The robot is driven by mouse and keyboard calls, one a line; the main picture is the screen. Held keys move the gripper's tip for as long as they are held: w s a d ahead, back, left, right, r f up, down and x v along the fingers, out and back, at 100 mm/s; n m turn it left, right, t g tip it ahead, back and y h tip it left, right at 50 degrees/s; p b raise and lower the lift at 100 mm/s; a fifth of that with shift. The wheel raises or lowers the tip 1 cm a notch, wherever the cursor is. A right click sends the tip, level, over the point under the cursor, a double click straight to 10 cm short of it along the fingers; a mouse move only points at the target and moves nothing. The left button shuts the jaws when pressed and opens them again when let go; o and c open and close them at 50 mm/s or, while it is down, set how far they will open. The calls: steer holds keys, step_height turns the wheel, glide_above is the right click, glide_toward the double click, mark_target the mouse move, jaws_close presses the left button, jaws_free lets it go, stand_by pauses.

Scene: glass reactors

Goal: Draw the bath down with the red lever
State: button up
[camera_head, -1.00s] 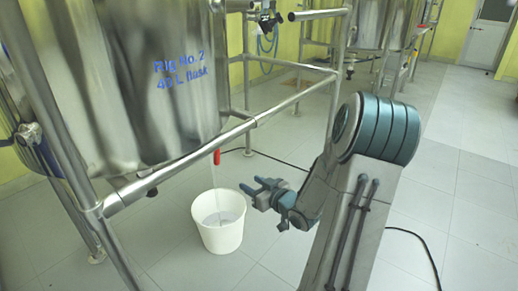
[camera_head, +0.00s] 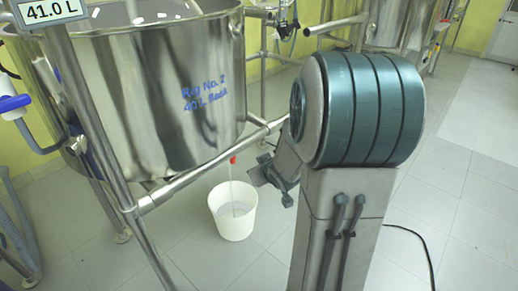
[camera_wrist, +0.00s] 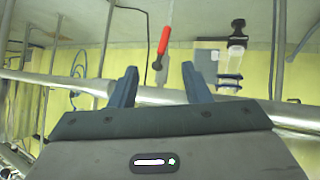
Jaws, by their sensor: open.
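The red lever also shows in the wrist view (camera_wrist: 164,38), ahead of and apart from my fingers. My gripper (camera_wrist: 160,80) is open and empty, its two blue fingers either side of the lever's line. In the head view my gripper (camera_head: 262,172) is right of the lever, partly hidden by my arm.
A readout (camera_head: 50,12) shows 41.0 L at the upper left. White pieces (camera_head: 138,19) show in the bath. A steel frame rail (camera_head: 195,173) crosses in front of the bath. A black cable (camera_head: 425,255) lies on the floor at right.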

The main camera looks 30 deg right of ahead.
step_height(320, 180, up, 7)
steer(key=s+a+g+h+p, duration=0.1)
steer(key=s+a+p, duration=0.1)
steer(key=p, duration=0.2)
steer(key=shift+s+a+f+m+g, duration=0.2)
steer(key=shift+s+m+g, duration=0.1)
steer(key=shift+s, duration=0.1)
